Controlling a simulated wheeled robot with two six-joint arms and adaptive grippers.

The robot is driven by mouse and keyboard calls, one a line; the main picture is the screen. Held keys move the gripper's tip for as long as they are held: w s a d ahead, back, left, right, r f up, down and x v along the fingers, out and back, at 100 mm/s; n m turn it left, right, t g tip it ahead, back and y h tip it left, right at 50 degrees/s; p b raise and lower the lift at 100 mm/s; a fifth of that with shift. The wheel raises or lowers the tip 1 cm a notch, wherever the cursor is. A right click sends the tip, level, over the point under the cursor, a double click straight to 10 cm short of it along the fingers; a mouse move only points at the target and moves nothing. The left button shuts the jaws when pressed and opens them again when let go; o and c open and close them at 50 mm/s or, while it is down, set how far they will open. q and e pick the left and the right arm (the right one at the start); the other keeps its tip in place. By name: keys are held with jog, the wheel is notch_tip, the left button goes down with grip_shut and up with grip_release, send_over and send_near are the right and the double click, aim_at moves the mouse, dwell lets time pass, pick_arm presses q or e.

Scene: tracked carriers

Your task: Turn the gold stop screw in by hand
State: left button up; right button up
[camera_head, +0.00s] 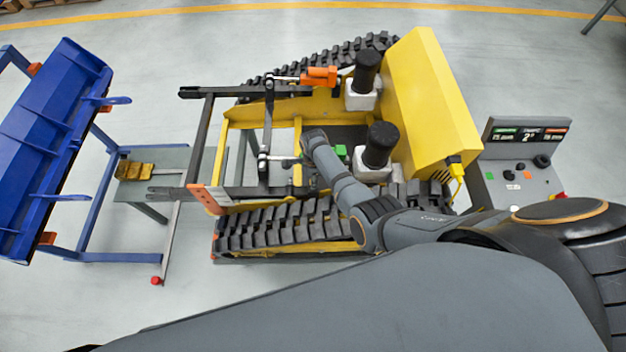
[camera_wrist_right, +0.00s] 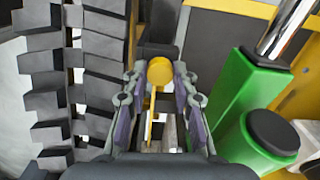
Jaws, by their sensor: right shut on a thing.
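The gold stop screw (camera_wrist_right: 158,72) shows in the right wrist view as a round gold head with a thin gold strip below it. My right gripper (camera_wrist_right: 160,84) has its purple-padded fingers on both sides of the head and is shut on it. In the head view my right arm (camera_head: 345,185) reaches over the yellow carrier (camera_head: 430,100); its wrist end hides the fingers and the screw. My left gripper is not in view.
A rubber track (camera_wrist_right: 45,90) stands close left of my right gripper, and a green cylinder (camera_wrist_right: 235,100) close right. Black-capped posts (camera_head: 380,145) rise beside my arm. A control console (camera_head: 520,165) stands right; a blue bucket (camera_head: 50,130) and small bench (camera_head: 175,158) stand left.

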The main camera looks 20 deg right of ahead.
jog(key=m, duration=0.8)
jog(key=shift+m, duration=0.4)
jog(key=o, duration=0.9)
jog(key=shift+r, duration=0.1)
jog(key=shift+o, duration=0.2)
